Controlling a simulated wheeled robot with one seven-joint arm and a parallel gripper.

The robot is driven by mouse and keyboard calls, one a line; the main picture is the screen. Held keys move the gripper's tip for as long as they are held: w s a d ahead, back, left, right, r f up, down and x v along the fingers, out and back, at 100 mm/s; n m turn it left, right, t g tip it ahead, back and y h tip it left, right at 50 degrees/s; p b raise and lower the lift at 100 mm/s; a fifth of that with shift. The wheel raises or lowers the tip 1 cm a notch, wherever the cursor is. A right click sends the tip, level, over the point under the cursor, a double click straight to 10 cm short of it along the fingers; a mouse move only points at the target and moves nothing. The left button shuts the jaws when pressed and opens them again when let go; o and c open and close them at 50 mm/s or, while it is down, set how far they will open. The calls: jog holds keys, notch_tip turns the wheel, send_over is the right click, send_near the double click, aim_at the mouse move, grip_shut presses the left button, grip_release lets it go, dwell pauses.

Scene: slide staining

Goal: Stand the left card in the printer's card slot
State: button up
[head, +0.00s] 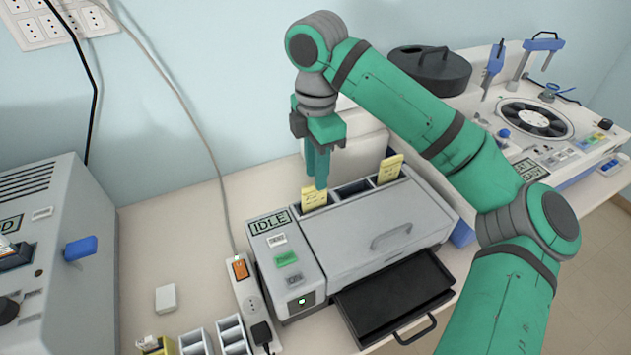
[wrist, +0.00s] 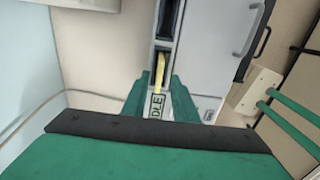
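The grey printer (head: 375,235) stands on the bench with a row of dark slots along its back top edge. The left yellow card (head: 313,200) stands in the leftmost slot, its top sticking out. A second yellow card (head: 390,169) stands at the right end of the row. An empty dark slot (head: 350,190) lies between them. My gripper (head: 321,184) points down just above and behind the left card. In the wrist view its fingers (wrist: 160,85) are apart, with the left card (wrist: 159,70) showing between them. Whether they touch the card cannot be told.
The printer's display (head: 270,223) reads IDLE. A black tray (head: 395,297) sticks out in front. A power strip (head: 248,290) and a white block (head: 166,298) lie left. A grey machine (head: 45,250) stands far left. A black lidded pot (head: 430,72) stands behind right.

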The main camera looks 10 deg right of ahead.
notch_tip(320, 180, up, 8)
dwell(0.4)
jog(key=shift+f, duration=0.1)
